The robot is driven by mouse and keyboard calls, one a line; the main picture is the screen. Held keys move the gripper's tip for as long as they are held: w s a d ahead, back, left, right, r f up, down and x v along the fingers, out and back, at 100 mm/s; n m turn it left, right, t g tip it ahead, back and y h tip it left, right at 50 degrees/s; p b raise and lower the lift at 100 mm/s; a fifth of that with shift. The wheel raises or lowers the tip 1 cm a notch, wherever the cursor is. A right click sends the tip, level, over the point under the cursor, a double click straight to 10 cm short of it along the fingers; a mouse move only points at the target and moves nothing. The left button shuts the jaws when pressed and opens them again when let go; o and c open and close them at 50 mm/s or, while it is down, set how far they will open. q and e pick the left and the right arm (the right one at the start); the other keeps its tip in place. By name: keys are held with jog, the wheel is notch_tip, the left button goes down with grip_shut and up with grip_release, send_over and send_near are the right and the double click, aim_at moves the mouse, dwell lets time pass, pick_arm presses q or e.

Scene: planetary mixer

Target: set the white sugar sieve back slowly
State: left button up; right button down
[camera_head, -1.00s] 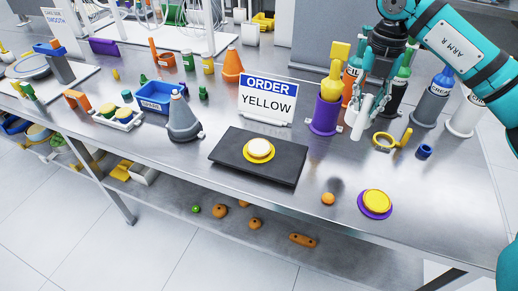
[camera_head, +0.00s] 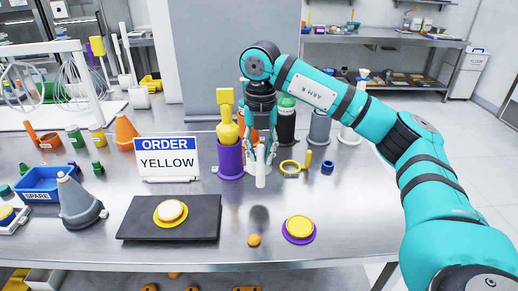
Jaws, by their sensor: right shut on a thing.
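The white sugar sieve (camera_head: 260,172) shows as a slim, upright white piece below my right gripper (camera_head: 260,150). My right gripper is shut on its upper part and points down; the fingers hide some of it. I cannot tell whether the sieve's lower end touches the steel table (camera_head: 330,215). My left gripper is not in view.
A yellow ring tool (camera_head: 290,168) and a small blue ring (camera_head: 327,167) lie to the right. Several bottles stand behind my gripper.

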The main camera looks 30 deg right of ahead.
aim_at(260, 181)
jog(key=shift+f+b, duration=2.5)
jog(key=shift+f, duration=2.3)
jog(key=c, duration=1.1)
grip_release()
jog(key=shift+o, duration=0.2)
jog(key=shift+r, duration=0.1)
jog(key=shift+r+p, duration=3.3)
jog(key=shift+r, duration=1.15)
